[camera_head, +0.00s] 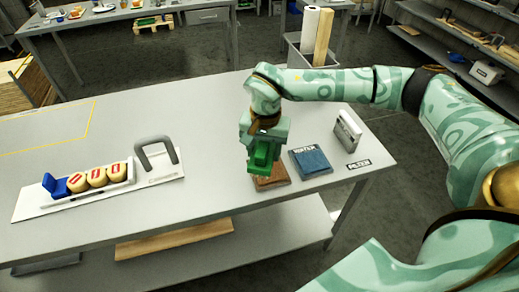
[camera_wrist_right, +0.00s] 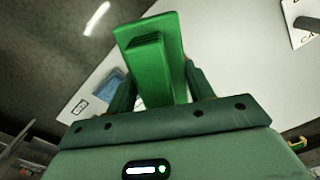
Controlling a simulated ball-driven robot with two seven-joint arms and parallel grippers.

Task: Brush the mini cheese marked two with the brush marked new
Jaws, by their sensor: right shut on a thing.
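Three round yellow mini cheeses (camera_head: 97,177) with red-marked labels sit in a row on a white rack at the left of the table. Their numbers are too small to read, so I cannot tell which is marked two. My right gripper (camera_head: 263,150) is shut on a green block-shaped brush (camera_head: 262,158), well to the right of the cheeses. The brush (camera_wrist_right: 155,60) fills the space between the fingers in the right wrist view. No marking on it is readable, and its bristles are not visible. My left gripper is not in view.
A brown pad (camera_head: 272,183) lies under the right gripper; I cannot tell if the brush touches it. A grey arch (camera_head: 157,152) stands beside the cheeses. The table's middle is clear.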

